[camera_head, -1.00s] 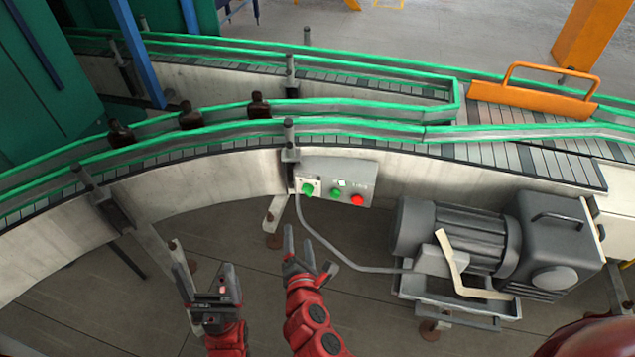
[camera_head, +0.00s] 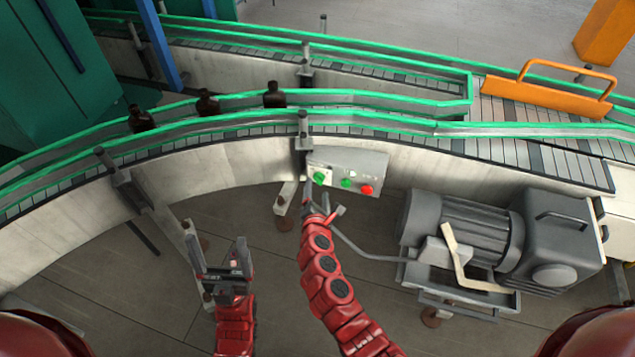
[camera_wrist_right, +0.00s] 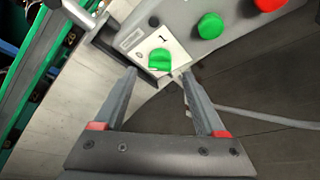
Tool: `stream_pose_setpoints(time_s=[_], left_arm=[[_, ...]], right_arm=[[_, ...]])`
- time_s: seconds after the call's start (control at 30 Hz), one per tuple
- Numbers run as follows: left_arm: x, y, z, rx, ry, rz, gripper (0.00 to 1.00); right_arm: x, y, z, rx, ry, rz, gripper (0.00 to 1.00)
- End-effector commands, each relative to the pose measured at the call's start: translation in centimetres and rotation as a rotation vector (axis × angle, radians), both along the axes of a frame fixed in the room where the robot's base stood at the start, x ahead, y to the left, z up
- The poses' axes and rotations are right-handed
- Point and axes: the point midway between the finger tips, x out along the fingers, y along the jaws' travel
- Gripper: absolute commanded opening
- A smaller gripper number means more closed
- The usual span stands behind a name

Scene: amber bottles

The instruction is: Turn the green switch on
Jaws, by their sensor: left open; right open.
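The green switch (camera_head: 319,178) is a round knob on a white plate at the left end of the grey control box (camera_head: 372,162). In the right wrist view the switch (camera_wrist_right: 160,60) has a raised grip bar and a "1" above it. My right gripper (camera_head: 318,200) is just below the switch. Its open, empty fingers (camera_wrist_right: 158,85) point at the switch from either side in the wrist view, and I cannot tell whether they touch it. My left gripper (camera_head: 218,258) is open and empty, lower left, away from the box.
A green button (camera_head: 346,183) and a red button (camera_head: 367,189) sit right of the switch. A grey motor (camera_head: 470,235) stands to the right. The conveyor (camera_head: 400,133) runs above, carrying amber bottles (camera_head: 274,96). A support post (camera_head: 304,140) is close left of the box.

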Motion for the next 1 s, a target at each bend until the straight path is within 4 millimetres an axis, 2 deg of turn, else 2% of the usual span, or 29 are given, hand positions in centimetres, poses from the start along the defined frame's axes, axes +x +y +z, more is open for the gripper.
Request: stream_pose_setpoints(time_s=[0.1,0.3,0.63,0.67,1.0], left_arm=[[0.0,0.0,0.0,0.000,0.000,0.000,0.86],[0.0,0.0,-0.1,0.000,0.000,0.000,0.86],[0.0,0.0,-0.1,0.000,0.000,0.000,0.86],[0.0,0.0,-0.1,0.000,0.000,0.000,0.86],[0.0,0.0,-0.1,0.000,0.000,0.000,0.86]], right_arm=[[1.7,-0.1,-0.4,-0.002,-0.001,-0.002,0.73],[3.2,-0.2,-0.9,0.000,0.000,-0.001,0.73],[3.4,-0.1,-0.9,0.001,0.000,0.000,0.73],[3.4,-0.1,-0.9,0.001,0.000,0.000,0.69],[3.4,-0.1,-0.9,0.000,0.000,0.000,0.08]])
